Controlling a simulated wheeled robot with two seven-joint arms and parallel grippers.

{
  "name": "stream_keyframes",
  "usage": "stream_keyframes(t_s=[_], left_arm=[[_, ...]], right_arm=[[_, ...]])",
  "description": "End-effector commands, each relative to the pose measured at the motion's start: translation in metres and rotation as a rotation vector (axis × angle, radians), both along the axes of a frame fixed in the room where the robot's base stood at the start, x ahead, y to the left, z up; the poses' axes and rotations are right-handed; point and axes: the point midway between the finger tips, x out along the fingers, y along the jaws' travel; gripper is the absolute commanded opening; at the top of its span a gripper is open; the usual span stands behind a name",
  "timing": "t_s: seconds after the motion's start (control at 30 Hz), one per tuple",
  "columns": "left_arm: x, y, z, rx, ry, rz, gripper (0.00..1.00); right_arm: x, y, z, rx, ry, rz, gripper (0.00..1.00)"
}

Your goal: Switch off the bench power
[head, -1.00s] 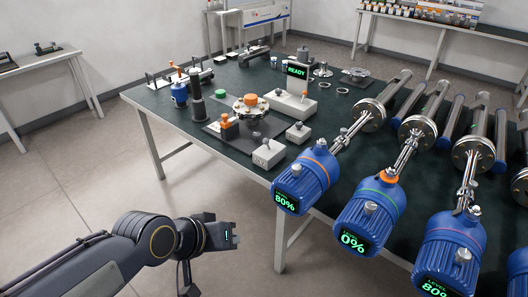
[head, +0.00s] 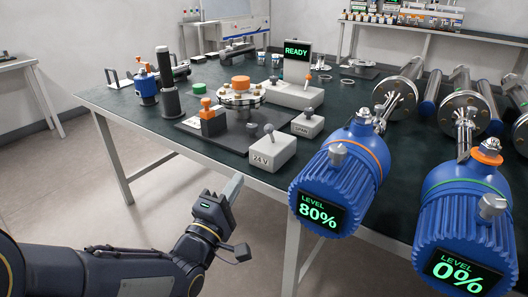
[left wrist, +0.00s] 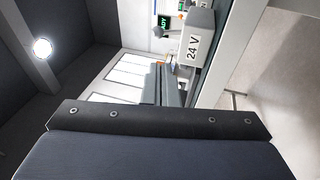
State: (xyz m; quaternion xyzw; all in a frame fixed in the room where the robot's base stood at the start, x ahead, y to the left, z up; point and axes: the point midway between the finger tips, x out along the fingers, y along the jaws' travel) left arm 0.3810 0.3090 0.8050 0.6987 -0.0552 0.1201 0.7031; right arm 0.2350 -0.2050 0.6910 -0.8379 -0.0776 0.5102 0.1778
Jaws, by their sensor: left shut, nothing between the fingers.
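The bench power switch looks to be the grey box labelled "24 V" (head: 273,154) at the near edge of the dark green bench (head: 140,117). It has a small toggle lever on top, and it also shows sideways in the left wrist view (left wrist: 196,42). My left gripper (head: 234,187) is shut and empty, below and left of that box, in front of the bench edge and apart from it. My right gripper is not in view.
A similar grey "DRAIN" box (head: 303,125) stands behind and right of the 24 V box. Blue transmitters reading 80% (head: 337,185) and 0% (head: 462,235) overhang the bench's near edge at right. A READY display (head: 297,56) stands farther back. Floor in front is clear.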

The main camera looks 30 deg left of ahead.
Motion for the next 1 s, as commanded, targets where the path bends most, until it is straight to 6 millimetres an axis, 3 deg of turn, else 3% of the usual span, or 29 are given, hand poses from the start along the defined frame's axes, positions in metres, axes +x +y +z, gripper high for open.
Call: stream_keyframes(t_s=[0.57,1.0], left_arm=[[0.005,0.001,0.001,-0.025,-0.034,-0.01,0.0],[0.087,0.008,0.024,-0.027,-0.035,-0.012,0.0]], right_arm=[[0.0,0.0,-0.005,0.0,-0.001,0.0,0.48],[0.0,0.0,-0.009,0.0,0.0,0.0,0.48]])
